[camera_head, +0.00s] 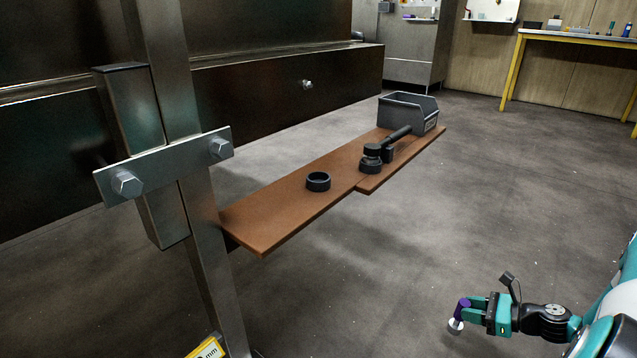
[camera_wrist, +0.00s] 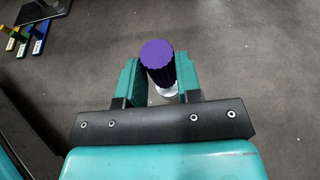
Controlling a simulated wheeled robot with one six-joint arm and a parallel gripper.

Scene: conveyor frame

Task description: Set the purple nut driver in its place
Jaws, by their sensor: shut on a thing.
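The purple nut driver (camera_head: 462,306) is held in my gripper (camera_head: 468,308) at the lower right of the head view, off the shelf and over open floor. In the wrist view its ribbed purple handle (camera_wrist: 158,58) stands between the two teal fingers of my gripper (camera_wrist: 160,82), with a pale part showing below it. A black ring holder (camera_head: 318,182) sits on the brown shelf board (camera_head: 270,222), and its opening looks empty. I cannot tell for sure whether that ring is the driver's place.
A black tool with a long handle (camera_head: 396,138) lies on the shelf near a grey bin (camera_head: 424,122). A steel post with a bolted plate (camera_head: 165,168) stands at the shelf's left end. Floor between my gripper and the shelf is clear.

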